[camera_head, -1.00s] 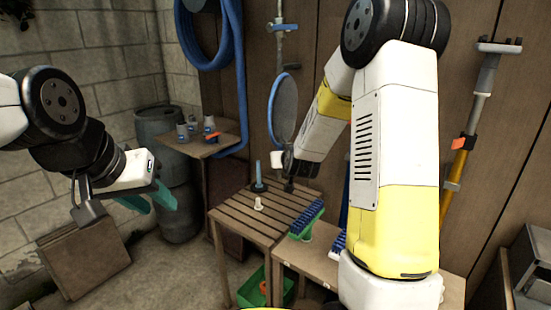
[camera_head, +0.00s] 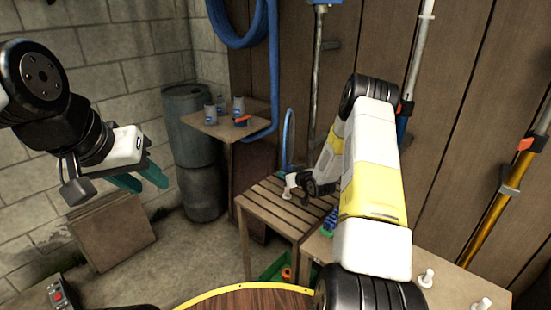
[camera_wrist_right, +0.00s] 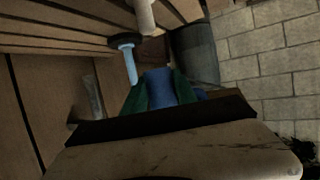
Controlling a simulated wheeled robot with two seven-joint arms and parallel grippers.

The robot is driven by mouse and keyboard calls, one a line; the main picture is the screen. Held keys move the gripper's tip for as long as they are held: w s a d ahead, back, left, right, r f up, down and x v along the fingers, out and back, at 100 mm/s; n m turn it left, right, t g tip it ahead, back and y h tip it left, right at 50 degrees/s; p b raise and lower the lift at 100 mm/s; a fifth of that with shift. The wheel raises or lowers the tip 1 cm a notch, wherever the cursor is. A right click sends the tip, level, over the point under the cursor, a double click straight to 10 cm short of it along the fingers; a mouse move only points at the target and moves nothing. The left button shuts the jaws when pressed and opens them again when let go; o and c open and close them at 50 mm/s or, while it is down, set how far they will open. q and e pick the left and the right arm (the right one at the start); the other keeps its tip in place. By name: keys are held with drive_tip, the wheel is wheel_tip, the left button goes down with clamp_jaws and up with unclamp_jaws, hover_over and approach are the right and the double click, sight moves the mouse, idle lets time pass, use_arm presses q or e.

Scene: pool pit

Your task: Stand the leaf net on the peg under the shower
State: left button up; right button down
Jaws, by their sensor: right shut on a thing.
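The leaf net, with its blue rim (camera_head: 288,140), stands up above the slatted bench (camera_head: 262,207) in the head view. My right gripper (camera_head: 300,187) is low over the bench and shut on the net's lower part. In the right wrist view, a blue piece (camera_wrist_right: 160,88) sits between the green fingers. A light-blue peg (camera_wrist_right: 129,62) on a dark round base stands apart from the held piece there. It is hidden in the head view. The shower pipe (camera_head: 316,85) rises behind the bench. My left gripper (camera_head: 150,184) is open and empty at the left.
A white peg-like piece (camera_wrist_right: 145,15) is close to the blue peg. A small table (camera_head: 205,128) with several cups stands behind the bench, beside a barrel (camera_head: 190,125). A lower shelf (camera_head: 455,285) with white pegs is at the right. Poles lean on the wooden wall.

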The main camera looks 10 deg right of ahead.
sight(288, 190)
drive_tip(key=shift+f, duration=1.45)
drive_tip(key=shift+f, duration=0.15)
drive_tip(key=shift+s+d+f, duration=0.1)
drive_tip(key=shift+f, duration=0.1)
drive_tip(key=shift+f, duration=0.2)
drive_tip(key=shift+f, duration=0.25)
drive_tip(key=shift+f, duration=0.15)
drive_tip(key=shift+f, duration=0.95)
drive_tip(key=shift+f, duration=0.15)
drive_tip(key=shift+f, duration=0.65)
